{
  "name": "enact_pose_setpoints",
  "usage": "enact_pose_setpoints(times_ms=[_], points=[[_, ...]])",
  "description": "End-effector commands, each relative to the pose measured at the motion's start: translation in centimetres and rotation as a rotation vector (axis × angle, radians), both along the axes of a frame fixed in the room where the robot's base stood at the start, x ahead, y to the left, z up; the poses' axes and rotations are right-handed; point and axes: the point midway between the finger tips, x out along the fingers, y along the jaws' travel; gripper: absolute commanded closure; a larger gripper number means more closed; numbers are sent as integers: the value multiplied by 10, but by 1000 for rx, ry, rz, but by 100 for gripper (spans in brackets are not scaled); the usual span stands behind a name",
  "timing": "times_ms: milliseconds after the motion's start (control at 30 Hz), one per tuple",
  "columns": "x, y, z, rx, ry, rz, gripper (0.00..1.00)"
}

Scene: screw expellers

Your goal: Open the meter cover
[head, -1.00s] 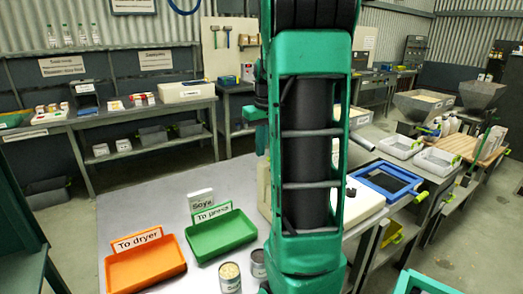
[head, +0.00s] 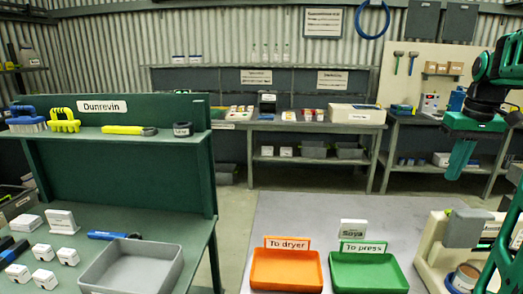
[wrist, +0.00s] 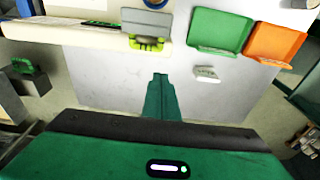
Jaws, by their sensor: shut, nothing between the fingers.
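The meter appears to be the cream machine (head: 436,246) at the right edge of the grey table in the head view. A grey block-like cover (head: 468,228) sits on its top. In the wrist view the cream body (wrist: 85,36) is at upper left, with the grey cover (wrist: 147,20) and a bright green handle (wrist: 147,44) at its edge. My gripper (head: 460,160) is shut and empty, pointing down above and behind the meter in the head view. In the wrist view its fingertips (wrist: 160,78) are over bare table, apart from the handle. Whether the cover is fully closed is unclear.
An orange tray (head: 286,271) and a green tray (head: 367,272) stand left of the meter, with a small white sign (head: 354,229) behind them. A round container (head: 465,278) with brown contents is low by the meter. The table's middle (head: 300,215) is clear.

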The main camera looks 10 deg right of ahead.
Motion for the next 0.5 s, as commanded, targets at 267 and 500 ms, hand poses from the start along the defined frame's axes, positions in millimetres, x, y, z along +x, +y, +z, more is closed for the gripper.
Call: enact_pose_setpoints(times_ms=[267,500], points=[[-47,90,-49,70,20,-86,100],[-127,174,-118,88,87,-189,100]])
